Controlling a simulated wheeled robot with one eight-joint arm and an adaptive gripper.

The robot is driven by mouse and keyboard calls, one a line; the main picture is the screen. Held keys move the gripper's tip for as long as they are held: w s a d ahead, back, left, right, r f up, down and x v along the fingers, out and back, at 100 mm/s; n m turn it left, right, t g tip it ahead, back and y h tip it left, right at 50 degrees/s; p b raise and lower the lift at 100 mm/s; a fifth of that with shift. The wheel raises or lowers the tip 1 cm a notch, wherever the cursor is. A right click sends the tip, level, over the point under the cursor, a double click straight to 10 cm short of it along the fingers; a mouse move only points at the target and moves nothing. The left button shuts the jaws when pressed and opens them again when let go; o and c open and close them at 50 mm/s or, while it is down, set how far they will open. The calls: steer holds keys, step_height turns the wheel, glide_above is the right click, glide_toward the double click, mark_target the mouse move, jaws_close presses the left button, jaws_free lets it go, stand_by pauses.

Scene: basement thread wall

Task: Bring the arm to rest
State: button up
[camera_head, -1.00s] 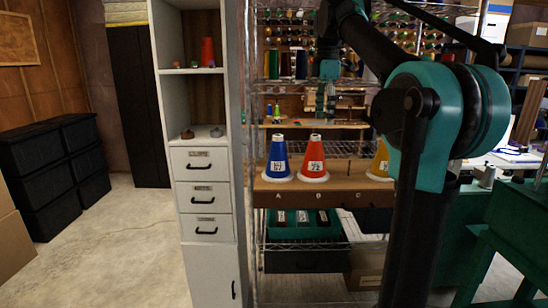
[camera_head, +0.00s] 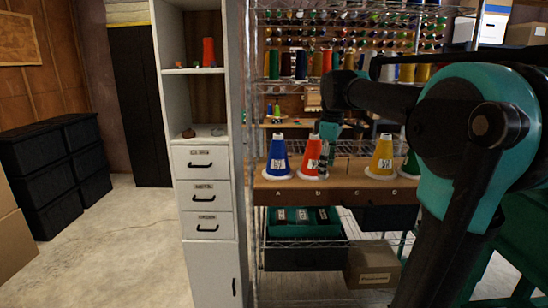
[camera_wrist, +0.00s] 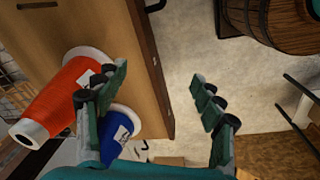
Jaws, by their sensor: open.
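My gripper (camera_head: 328,150) is open in the head view, beside and partly in front of the red cone's right edge. In the wrist view its two fingers (camera_wrist: 160,100) stand wide apart with pale floor between them and nothing held. The red thread cone (camera_head: 310,158) stands upright on the wooden shelf board (camera_head: 340,185). In the wrist view the red cone (camera_wrist: 55,95) lies left of the left finger, which partly covers the blue cone (camera_wrist: 118,130). Whether a finger touches either cone I cannot tell. My arm reaches in from the right.
The blue cone (camera_head: 278,158) stands left of the red one, the yellow cone (camera_head: 382,158) to the right. A green cone (camera_head: 411,165) is partly hidden by my arm. Thread spools (camera_head: 300,64) fill the rack behind. A white cabinet (camera_head: 208,240) stands left; the floor (camera_head: 120,240) beyond is clear.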

steer(key=s+f+m+t, duration=0.1)
steer(key=s+f+m, duration=0.3)
steer(key=s+f, duration=0.3)
steer(key=s+d+f+m+t, duration=0.1)
steer(key=s+f+m, duration=0.3)
steer(key=f, duration=0.9)
steer(key=s+d+f+m, duration=0.1)
steer(key=s+f+m, duration=0.3)
steer(key=s+f, duration=0.5)
steer(key=shift+s+d+f+m+t, duration=0.25)
steer(key=shift+s+f+m+t, duration=0.15)
steer(key=shift+f, duration=0.2)
steer(key=shift+c, duration=0.2)
